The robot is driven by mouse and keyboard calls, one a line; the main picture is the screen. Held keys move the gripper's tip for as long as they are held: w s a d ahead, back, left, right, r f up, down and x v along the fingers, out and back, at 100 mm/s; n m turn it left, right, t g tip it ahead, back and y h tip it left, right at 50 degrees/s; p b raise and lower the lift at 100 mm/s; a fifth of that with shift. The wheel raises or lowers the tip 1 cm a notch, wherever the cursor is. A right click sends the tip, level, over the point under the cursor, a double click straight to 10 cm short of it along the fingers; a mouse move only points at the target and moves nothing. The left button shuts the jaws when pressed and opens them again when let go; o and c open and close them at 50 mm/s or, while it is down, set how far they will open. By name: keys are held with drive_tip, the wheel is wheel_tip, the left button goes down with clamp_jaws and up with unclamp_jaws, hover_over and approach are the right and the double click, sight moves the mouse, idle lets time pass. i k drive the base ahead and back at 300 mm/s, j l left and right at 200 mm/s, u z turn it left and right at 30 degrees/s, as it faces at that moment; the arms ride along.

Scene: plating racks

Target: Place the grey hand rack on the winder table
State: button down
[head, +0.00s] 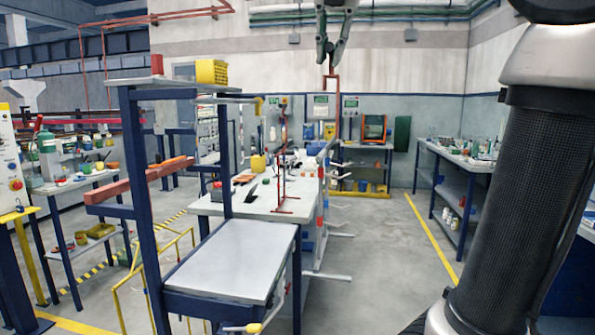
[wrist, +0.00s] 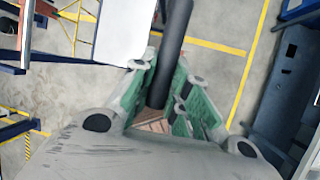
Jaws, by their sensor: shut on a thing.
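My gripper (head: 330,60) is high at the top centre of the head view, pointing down. It is shut on the handle of a thin hanging frame (head: 337,100), which looks reddish-brown there and hangs in the air. I take this frame for the hand rack. In the wrist view, my green-padded fingers (wrist: 165,105) close around it, and a dark grey bar (wrist: 174,45) runs up between them. A pale-topped, blue-framed table (head: 232,262) stands in front. A longer pale table (head: 218,207) stands behind it. I cannot tell which is the winder table.
A thin red stand (head: 284,211) is upright on the longer table, among tools and a yellow container (head: 258,164). A raised shelf (head: 150,82) holds a yellow crate (head: 211,72). The front table's top is bare. The floor to the right (head: 385,250) is clear.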

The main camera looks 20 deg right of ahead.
sight(296, 187)
drive_tip(key=z, duration=1.2)
drive_tip(key=i+j+z, duration=0.2)
drive_tip(key=i, duration=0.25)
drive_tip(key=i+z, duration=0.2)
drive_tip(key=i, duration=0.3)
drive_tip(key=i+j, duration=0.15)
drive_tip(key=i, duration=0.35)
drive_tip(key=i+j, duration=0.1)
drive_tip(key=i, duration=0.4)
drive_tip(key=i+j, duration=0.15)
drive_tip(key=i, duration=0.35)
drive_tip(key=i+u, duration=0.2)
drive_tip(key=i, duration=0.3)
drive_tip(key=i+l+u, duration=0.2)
drive_tip(key=i, duration=0.35)
drive_tip(key=u, duration=2.4)
